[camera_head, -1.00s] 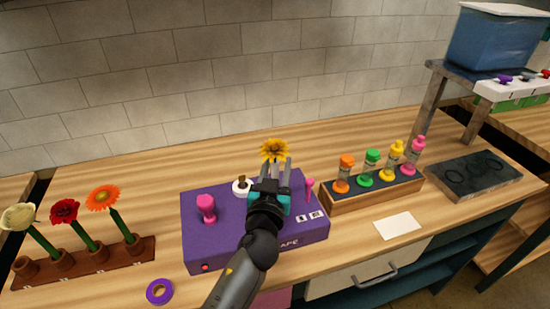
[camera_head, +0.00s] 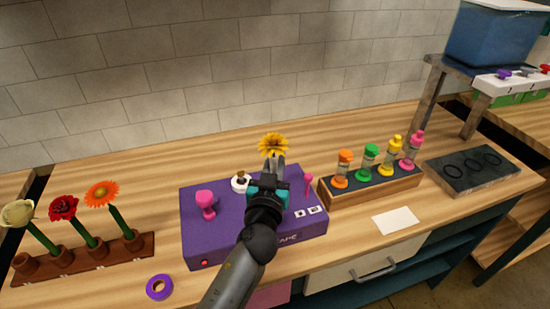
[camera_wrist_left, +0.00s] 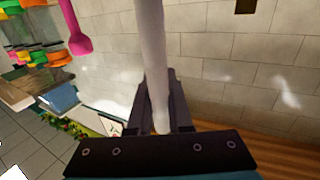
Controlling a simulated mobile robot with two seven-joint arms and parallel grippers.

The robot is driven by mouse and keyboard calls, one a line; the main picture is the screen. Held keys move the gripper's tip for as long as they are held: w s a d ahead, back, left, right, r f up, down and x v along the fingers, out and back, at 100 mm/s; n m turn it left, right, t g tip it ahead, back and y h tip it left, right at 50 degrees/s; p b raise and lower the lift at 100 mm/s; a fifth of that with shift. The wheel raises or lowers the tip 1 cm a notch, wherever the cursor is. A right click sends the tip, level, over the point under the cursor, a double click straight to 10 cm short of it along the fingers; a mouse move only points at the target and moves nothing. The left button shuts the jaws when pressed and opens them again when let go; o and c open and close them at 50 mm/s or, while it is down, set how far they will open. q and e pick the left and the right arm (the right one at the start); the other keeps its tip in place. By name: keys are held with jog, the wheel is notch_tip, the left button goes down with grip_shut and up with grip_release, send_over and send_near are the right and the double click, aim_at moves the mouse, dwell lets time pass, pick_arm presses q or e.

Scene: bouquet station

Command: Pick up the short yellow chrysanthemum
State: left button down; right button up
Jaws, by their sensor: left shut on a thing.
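The yellow chrysanthemum (camera_head: 273,144) shows its bloom just above my left gripper's fingertips in the head view. My left gripper (camera_head: 276,163) is over the purple box, with its fingers close together and shut on the flower's stem. In the left wrist view a pale, upright rod (camera_wrist_left: 151,50), which seems to be that stem, stands between the fingers of my left gripper (camera_wrist_left: 160,95). The bloom is out of the wrist view. The stem's lower end is hidden in the head view. My right gripper is not in view.
The purple box (camera_head: 225,233) carries pink posts and a white piece. A brown rack (camera_head: 70,263) with several flowers stands at left, a purple tape roll (camera_head: 159,287) before it. A wooden tray (camera_head: 350,197) of bottles, a white card (camera_head: 396,221) and a dark slab (camera_head: 478,175) lie right.

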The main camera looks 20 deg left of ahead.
pick_arm(q)
notch_tip(320, 180, up, 10)
jog(key=p, duration=0.4)
notch_tip(320, 180, up, 17)
jog(key=p, duration=0.9)
jog(key=shift+f, duration=0.1)
